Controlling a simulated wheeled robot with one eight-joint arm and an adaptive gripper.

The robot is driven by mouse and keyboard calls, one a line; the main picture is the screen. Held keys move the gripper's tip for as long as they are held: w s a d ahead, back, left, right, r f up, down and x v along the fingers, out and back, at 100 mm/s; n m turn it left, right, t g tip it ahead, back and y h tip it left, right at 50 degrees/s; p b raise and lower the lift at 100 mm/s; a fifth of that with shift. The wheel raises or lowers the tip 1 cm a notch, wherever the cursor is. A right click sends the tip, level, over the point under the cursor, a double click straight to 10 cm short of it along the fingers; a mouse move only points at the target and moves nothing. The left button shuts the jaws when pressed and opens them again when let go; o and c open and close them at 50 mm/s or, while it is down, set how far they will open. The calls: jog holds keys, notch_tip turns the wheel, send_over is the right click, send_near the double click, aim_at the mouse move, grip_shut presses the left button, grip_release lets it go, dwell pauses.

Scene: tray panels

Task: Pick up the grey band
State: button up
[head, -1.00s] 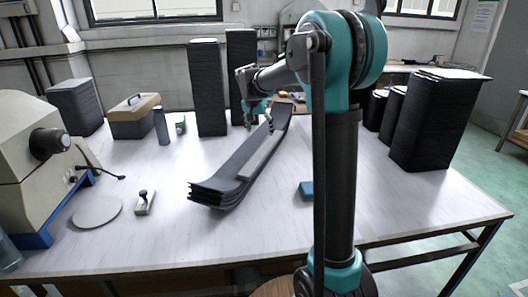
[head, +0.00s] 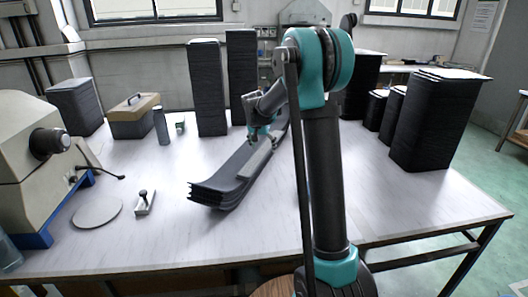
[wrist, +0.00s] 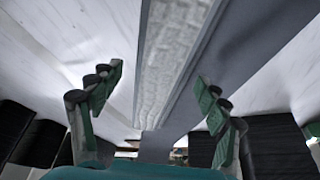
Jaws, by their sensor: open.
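The grey band (head: 258,160) is a long pale strip lying along the top of a curved stack of dark panels (head: 215,190) on the white table. My gripper (head: 262,140) is above the far part of the band, open and empty. In the wrist view, the band (wrist: 172,60) has a rough pale surface and runs between the two spread fingers of my gripper (wrist: 160,85). Neither finger visibly touches it.
Tall black stacks (head: 207,88) stand behind the panels, with more at right (head: 436,120). A toolbox (head: 134,118) and a bottle (head: 161,126) are at the back left. A machine (head: 35,160), a round disc (head: 97,212) and a small stamp-like tool (head: 145,203) are at left.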

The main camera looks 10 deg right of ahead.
jog(key=shift+c, duration=0.3)
jog(key=c, duration=1.2)
jog(key=shift+r, duration=0.15)
